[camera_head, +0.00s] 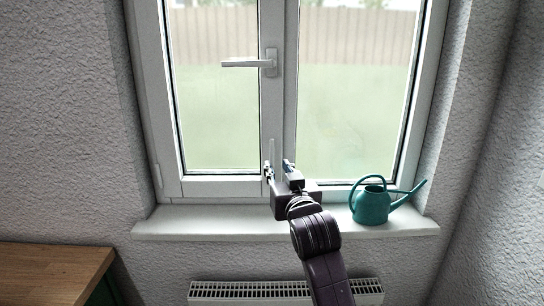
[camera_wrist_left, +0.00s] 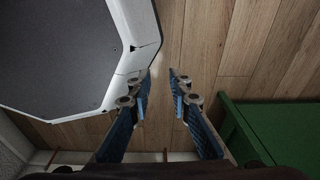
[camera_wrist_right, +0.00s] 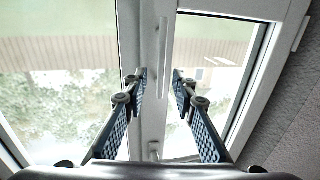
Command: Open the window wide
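The white window has two sashes; its left sash (camera_head: 180,120) and right sash (camera_head: 288,110) look shut, with no gap visible. The white handle (camera_head: 250,63) on the middle frame lies horizontal, its lever pointing left. It also shows low in the right wrist view (camera_wrist_right: 180,159). My right gripper (camera_head: 279,167) is open and empty before the lower middle frame, well below the handle. In the right wrist view its fingers (camera_wrist_right: 158,76) are spread before the middle frame. My left gripper (camera_wrist_left: 160,75) is open and empty above the wooden floor, out of the head view.
A teal watering can (camera_head: 370,205) stands on the right of the white sill (camera_head: 200,218), in front of the right sash. A radiator (camera_head: 250,291) is below the sill. A wooden-topped table (camera_head: 50,272) is at lower left. A green surface (camera_wrist_left: 275,130) lies right of my left gripper.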

